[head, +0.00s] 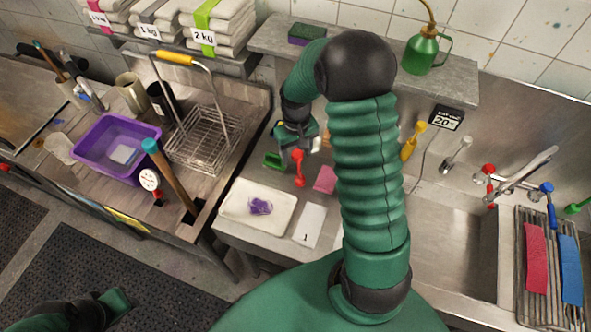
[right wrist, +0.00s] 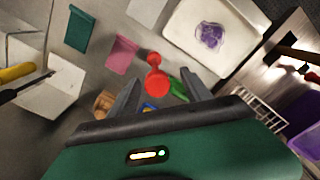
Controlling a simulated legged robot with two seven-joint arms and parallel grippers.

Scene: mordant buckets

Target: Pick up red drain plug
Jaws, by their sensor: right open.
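The red drain plug (head: 298,168) lies on the grey steel counter, left of the sink, with a round base and a narrower knob. In the right wrist view the plug (right wrist: 157,82) shows between and beyond the fingertips. My right gripper (head: 296,146) is open and above the plug, its fingers pointing down. In the right wrist view its two dark fingers (right wrist: 161,76) stand apart on either side of the plug. I cannot tell whether they touch it. Part of my left arm, with a green end piece (head: 116,303), shows at the bottom left; its jaws are not clear.
A green object (head: 272,160) and a pink cloth (head: 325,179) lie close beside the plug. A white tray (head: 235,212) with a purple bundle and a card marked 1 (head: 308,226) lie nearer. A wire basket (head: 205,140) stands left across a gap.

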